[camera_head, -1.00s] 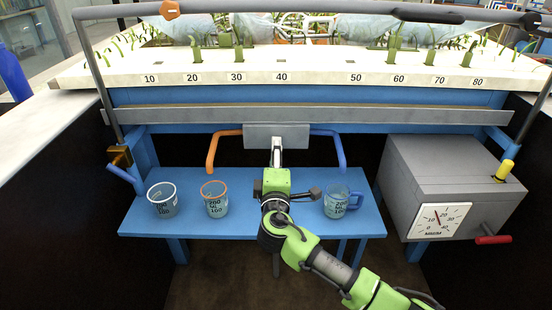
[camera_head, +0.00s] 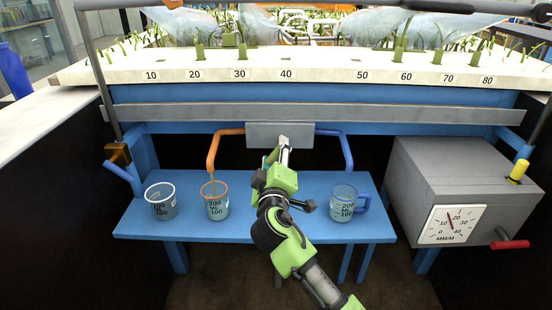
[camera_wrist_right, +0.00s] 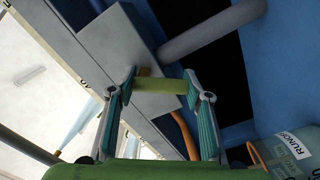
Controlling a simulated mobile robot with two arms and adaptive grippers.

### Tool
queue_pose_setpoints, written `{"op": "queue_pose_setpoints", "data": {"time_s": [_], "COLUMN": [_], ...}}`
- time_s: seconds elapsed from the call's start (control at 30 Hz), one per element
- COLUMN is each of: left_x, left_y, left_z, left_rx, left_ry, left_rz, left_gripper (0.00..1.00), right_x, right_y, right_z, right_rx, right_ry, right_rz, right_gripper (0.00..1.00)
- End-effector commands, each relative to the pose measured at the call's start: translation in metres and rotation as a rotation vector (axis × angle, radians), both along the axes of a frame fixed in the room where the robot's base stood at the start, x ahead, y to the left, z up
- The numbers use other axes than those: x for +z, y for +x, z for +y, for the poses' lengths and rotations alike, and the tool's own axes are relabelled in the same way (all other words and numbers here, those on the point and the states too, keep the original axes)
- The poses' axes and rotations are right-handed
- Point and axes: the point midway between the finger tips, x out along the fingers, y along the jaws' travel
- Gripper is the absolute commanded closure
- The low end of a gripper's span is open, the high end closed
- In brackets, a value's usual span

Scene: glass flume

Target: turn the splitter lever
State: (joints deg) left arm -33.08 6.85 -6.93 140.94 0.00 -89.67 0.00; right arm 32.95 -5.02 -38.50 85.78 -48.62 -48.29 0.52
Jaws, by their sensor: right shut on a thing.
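The grey splitter box (camera_head: 262,136) is mounted under the flume's front edge, with an orange spout (camera_head: 211,151) on its left and a blue spout (camera_head: 348,149) on its right. My right gripper (camera_head: 284,146) reaches up to the box front and leans right at its tip. In the right wrist view, its fingers (camera_wrist_right: 163,88) are shut on a yellow-green bar, the splitter lever (camera_wrist_right: 160,85), which stands out in front of the grey box (camera_wrist_right: 130,55). In the head view the gripper hides the lever. My left gripper is not in view.
A blue bench (camera_head: 255,232) below carries a clear white-rimmed cup (camera_head: 160,203), an orange-rimmed cup (camera_head: 214,203) under the orange spout and a blue-handled cup (camera_head: 342,205). A grey box with a dial (camera_head: 451,224) and red handle (camera_head: 510,244) stands at right.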

Motion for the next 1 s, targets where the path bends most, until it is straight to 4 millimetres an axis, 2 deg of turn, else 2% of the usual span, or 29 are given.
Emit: {"op": "queue_pose_setpoints", "data": {"time_s": [0.63,0.67,0.7,1.0], "left_x": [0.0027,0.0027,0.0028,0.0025], "left_y": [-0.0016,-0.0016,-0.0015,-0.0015], "left_z": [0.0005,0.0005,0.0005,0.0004], "left_rx": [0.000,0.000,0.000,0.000], "left_ry": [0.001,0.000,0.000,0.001], "left_rz": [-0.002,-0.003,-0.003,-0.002], "left_gripper": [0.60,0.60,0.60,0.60], "right_x": [-0.0006,-0.0006,-0.0006,0.0000], "right_y": [-0.0003,-0.0003,-0.0003,-0.0002], "right_z": [0.0012,0.0012,0.0012,0.0009], "right_rx": [0.001,0.001,0.001,0.001], "right_ry": [0.042,0.042,0.042,0.039], "right_rz": [0.003,0.003,0.003,0.001], "right_gripper": [0.76,0.47,0.37,0.37]}}
